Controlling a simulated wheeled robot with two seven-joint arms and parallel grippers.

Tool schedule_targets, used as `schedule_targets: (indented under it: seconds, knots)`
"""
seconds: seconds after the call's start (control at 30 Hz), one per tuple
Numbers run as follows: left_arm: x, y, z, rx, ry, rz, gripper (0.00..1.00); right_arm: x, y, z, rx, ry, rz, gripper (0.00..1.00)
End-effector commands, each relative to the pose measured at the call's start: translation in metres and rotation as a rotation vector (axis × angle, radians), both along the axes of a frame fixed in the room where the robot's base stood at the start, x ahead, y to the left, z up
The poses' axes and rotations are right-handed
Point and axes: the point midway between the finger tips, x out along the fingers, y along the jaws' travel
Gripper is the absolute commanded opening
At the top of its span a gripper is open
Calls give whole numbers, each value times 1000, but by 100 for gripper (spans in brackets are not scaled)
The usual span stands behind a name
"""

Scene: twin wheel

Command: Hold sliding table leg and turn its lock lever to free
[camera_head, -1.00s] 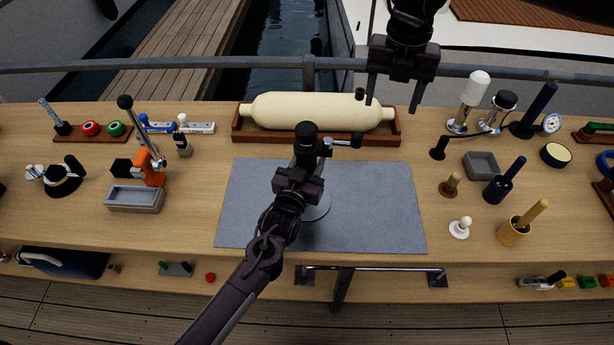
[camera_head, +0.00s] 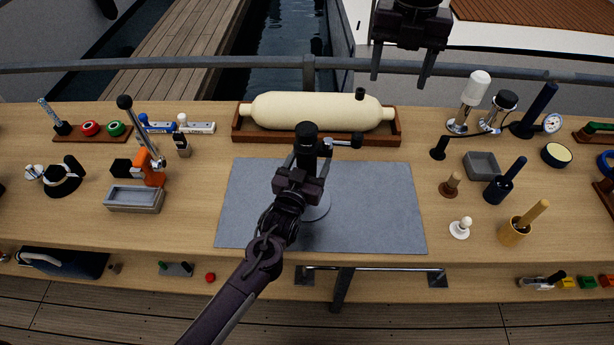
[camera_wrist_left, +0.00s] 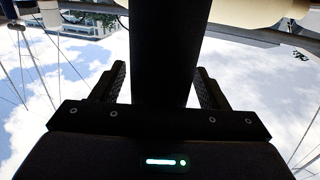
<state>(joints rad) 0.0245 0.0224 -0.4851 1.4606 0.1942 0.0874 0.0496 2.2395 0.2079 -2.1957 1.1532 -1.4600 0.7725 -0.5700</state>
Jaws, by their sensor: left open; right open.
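The table leg (camera_head: 306,134) is a dark upright post with a black top. It stands on a round grey base on the grey mat (camera_head: 385,205). Its lock lever (camera_head: 345,143) sticks out to the right near the top and ends in a dark knob. My left gripper (camera_head: 308,168) is at the post, partly hiding its lower part. In the left wrist view the dark post (camera_wrist_left: 168,50) runs between the two open fingers (camera_wrist_left: 160,85), with gaps showing beside it. My right gripper (camera_head: 402,76) is open and empty, up and to the right of the lever, apart from it.
A cream cylinder (camera_head: 315,110) lies in a wooden cradle behind the leg. A grey rail (camera_head: 180,65) runs behind the bench. Tools, including an orange-based lever press (camera_head: 153,175), stand left. The mat's right part is clear.

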Motion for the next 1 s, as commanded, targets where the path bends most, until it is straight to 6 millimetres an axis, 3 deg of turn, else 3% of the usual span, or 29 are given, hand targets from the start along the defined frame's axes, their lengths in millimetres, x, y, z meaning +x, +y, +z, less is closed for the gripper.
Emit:
schedule_targets:
  seconds: [0.27,0.7,1.0]
  knots:
    - [-9,3,0,0,-1,0,68,0,0,0,0,0,0,64]
    - [-92,27,0,0,1,-1,68,0,0,0,0,0,0,64]
    - [-114,34,1,0,-1,0,68,0,0,0,0,0,0,64]
